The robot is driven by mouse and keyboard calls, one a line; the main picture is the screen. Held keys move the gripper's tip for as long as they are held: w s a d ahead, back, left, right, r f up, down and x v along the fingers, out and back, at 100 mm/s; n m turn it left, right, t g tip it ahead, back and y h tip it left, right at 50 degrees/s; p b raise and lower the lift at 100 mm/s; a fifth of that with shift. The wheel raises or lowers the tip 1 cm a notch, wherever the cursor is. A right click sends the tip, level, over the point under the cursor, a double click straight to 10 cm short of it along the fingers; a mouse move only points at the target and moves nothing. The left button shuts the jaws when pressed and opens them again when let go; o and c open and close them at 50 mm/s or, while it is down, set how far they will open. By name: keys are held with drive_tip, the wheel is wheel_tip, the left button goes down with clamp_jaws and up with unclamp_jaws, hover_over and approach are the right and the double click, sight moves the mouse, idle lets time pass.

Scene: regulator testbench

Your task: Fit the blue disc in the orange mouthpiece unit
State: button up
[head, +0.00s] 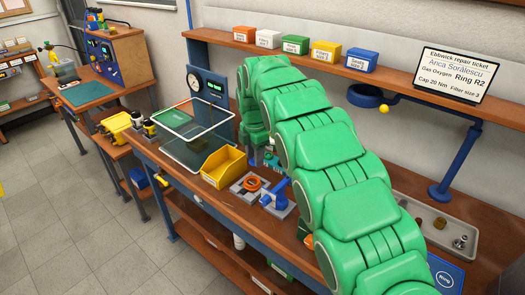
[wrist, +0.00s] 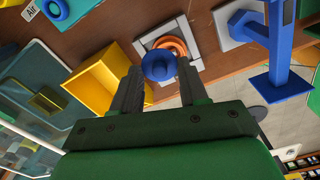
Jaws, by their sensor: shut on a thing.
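My gripper (wrist: 157,78) is shut on the blue disc (wrist: 158,66), which sits between its two grey fingertips in the wrist view. The orange mouthpiece unit (wrist: 173,46) shows just beyond the disc as an orange ring on a pale square base, partly covered by the disc. In the head view the orange unit (head: 252,184) sits on the bench in front of my arm. The disc is hidden or too small to tell there. I cannot tell whether the disc touches the unit.
A blue stand (head: 276,193) on a pale base (wrist: 239,24) is close right of the unit. A yellow bin (head: 224,167) and a clear-walled box (head: 195,133) are to its left. A grey tray (head: 407,207) lies at the right, below a repair ticket (head: 456,74).

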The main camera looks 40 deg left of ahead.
drive_tip(key=shift+s+d+f, duration=0.1)
drive_tip(key=shift+s, duration=0.55)
drive_tip(key=shift+s+d+f, duration=0.1)
drive_tip(key=shift+s, duration=0.55)
hover_over(251, 182)
drive_tip(key=shift+d+f, duration=0.1)
drive_tip(key=shift+f, duration=1.95)
drive_tip(key=shift+f, duration=0.95)
drive_tip(key=o, duration=1.6)
drive_tip(key=shift+c, duration=0.2)
drive_tip(key=shift+r, duration=0.15)
wheel_tip(251, 182, up, 8)
idle(0.7)
idle(0.6)
